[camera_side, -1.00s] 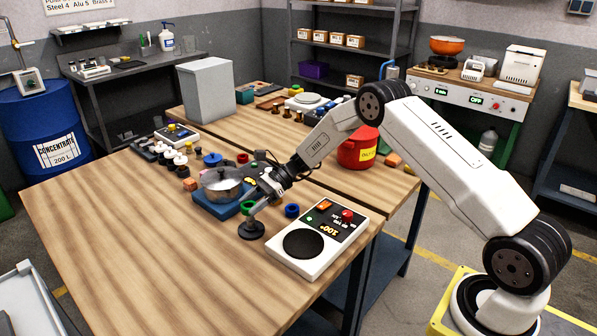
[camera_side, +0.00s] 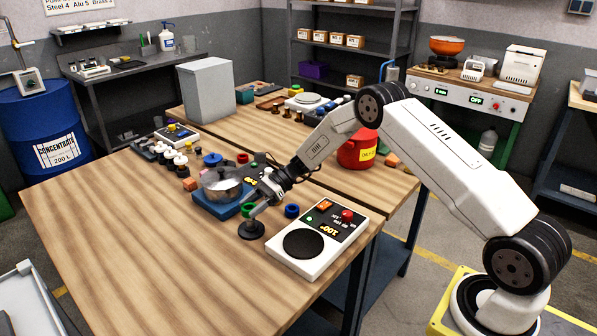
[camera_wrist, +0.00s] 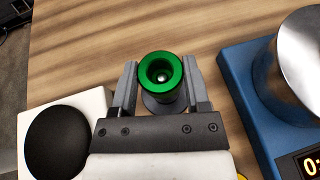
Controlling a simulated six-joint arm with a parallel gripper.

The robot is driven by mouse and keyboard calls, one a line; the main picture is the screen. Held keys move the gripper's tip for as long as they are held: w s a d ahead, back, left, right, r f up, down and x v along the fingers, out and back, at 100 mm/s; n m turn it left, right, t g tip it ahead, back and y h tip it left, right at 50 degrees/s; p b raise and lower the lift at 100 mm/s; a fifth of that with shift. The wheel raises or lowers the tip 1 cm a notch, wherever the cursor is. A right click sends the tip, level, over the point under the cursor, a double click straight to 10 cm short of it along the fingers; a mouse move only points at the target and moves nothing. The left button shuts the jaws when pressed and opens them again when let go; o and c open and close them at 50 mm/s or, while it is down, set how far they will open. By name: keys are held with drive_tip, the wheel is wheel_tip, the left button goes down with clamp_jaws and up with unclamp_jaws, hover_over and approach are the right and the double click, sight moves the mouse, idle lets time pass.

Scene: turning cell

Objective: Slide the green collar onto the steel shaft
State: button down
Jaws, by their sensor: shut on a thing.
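The green collar (camera_wrist: 161,76) is held between the two fingers of my gripper (camera_wrist: 162,84) in the wrist view, its bore facing the camera. A small bright round end, apparently the steel shaft (camera_wrist: 162,76), shows inside the bore. I cannot tell how far it reaches into the collar. In the side view my gripper (camera_side: 253,207) slants down over a round black base (camera_side: 251,230), and a bit of green collar (camera_side: 246,209) shows beside the fingers. The shaft is mostly hidden there.
A white unit with a black disc (camera_side: 303,244) stands close on the right. A blue hotplate (camera_side: 212,205) with a metal pot (camera_side: 222,184) is close behind on the left. A blue ring (camera_side: 291,211) lies nearby. The front left of the table is bare.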

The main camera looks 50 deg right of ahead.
drive_tip(key=shift+f, duration=0.55)
idle(1.0)
unclamp_jaws()
drive_tip(key=shift+r, duration=0.1)
idle(0.7)
drive_tip(key=shift+r, duration=3.6)
